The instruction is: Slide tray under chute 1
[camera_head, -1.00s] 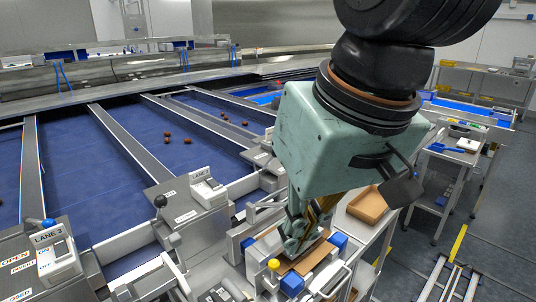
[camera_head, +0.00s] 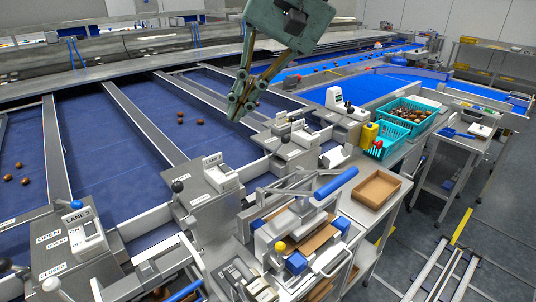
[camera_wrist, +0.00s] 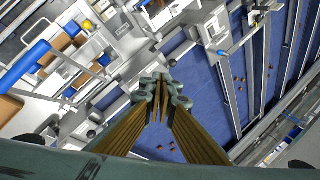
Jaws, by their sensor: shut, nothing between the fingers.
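My gripper (camera_head: 238,110) is shut and empty, raised above the blue lane belts in the head view. Its closed fingertips (camera_wrist: 162,88) also show in the wrist view, with nothing between them. A shallow tan tray (camera_head: 376,187) lies on the steel bench, to the right of and below my gripper in the picture. A brown flat piece (camera_head: 318,237) sits in the clamp-like station with blue corner blocks, left of the tray. Lane 2 and lane 3 control boxes show, but I cannot make out which part is chute 1.
A frame with a blue-handled lever (camera_head: 337,182) rises over the station. Teal crates (camera_head: 398,130) holding dates stand at the bench's back. Control boxes (camera_head: 222,172) with knobs line the lane ends. Several dates lie on the belts (camera_head: 135,165).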

